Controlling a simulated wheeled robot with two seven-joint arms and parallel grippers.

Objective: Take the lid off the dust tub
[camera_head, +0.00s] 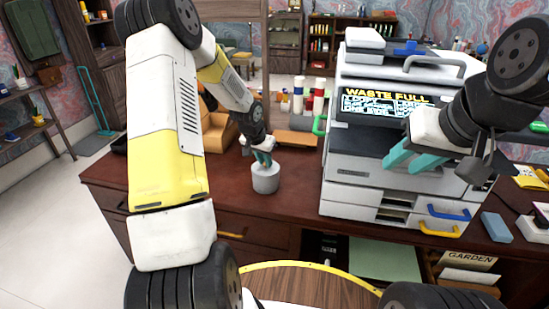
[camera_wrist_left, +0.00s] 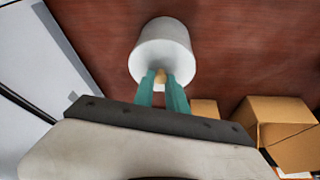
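The dust tub (camera_head: 265,182) is a light grey cylinder standing upright on the desk, left of the big grey machine. In the left wrist view the tub (camera_wrist_left: 163,38) shows with a small tan knob (camera_wrist_left: 160,76) on its lid. My left gripper (camera_head: 263,158) points down at the top of the tub. Its teal fingers (camera_wrist_left: 162,80) are close together with the knob between them. The lid sits on the tub; its seam is not clear. My right gripper (camera_head: 409,160) is open and empty in front of the machine.
The grey machine (camera_head: 350,180) with a "WASTE FULL" screen (camera_head: 388,103) fills the desk's right middle. Cardboard boxes (camera_head: 217,130) stand behind my left arm. Bottles and rolls (camera_head: 308,100) stand at the back. The desk front (camera_head: 295,205) beside the tub is clear.

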